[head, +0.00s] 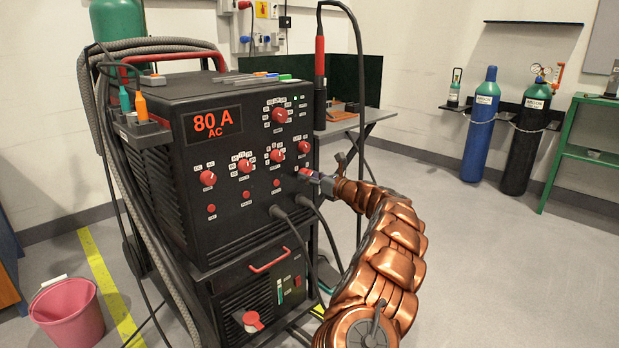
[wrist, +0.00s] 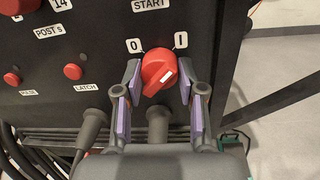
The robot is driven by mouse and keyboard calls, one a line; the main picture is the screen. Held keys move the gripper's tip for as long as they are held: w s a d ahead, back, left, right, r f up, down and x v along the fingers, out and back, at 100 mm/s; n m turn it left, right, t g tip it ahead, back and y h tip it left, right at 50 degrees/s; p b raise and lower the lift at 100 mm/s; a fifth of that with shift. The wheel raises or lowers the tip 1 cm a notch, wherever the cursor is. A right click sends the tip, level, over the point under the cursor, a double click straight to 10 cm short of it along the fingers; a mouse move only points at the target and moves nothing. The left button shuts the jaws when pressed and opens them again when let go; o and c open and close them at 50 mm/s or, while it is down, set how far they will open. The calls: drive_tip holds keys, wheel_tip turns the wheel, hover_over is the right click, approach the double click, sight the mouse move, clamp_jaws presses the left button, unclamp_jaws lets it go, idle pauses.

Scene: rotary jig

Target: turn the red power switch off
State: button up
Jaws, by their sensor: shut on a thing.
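The red power switch (wrist: 158,68) is a round rotary knob on the black front panel, with a white mark on its face. Labels 0 and I stand above it to the left and right. In the head view my gripper (head: 314,177) reaches the lower right of the panel and partly hides the switch (head: 305,171). The welder's display (head: 213,124) is lit and reads 80 A AC.
Other red knobs (head: 277,148) and small buttons (head: 246,194) sit on the same panel. Cables plug in just below the switch, one at a plug (wrist: 158,125). A torch (head: 320,75) hangs on the welder's right side. A pink bucket (head: 68,312) stands at left. Floor at right is clear.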

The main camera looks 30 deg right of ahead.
drive_tip(key=shift+n, duration=0.4)
drive_tip(key=shift+c, duration=0.4)
drive_tip(key=n+b, duration=0.1)
drive_tip(key=n, duration=0.2)
drive_tip(key=shift+n, duration=0.4)
drive_tip(key=n+b, duration=0.2)
drive_tip(key=n, duration=0.2)
drive_tip(key=shift+f, duration=0.1)
drive_tip(key=n+h+b, duration=0.1)
drive_tip(key=n+b, duration=0.4)
drive_tip(key=n, duration=0.1)
drive_tip(key=shift+r+n+b, duration=0.2)
drive_tip(key=shift+n+b, duration=0.75)
drive_tip(key=shift+n, duration=0.35)
drive_tip(key=shift+a, duration=0.1)
drive_tip(key=o, duration=1.1)
drive_tip(key=shift+o, duration=0.2)
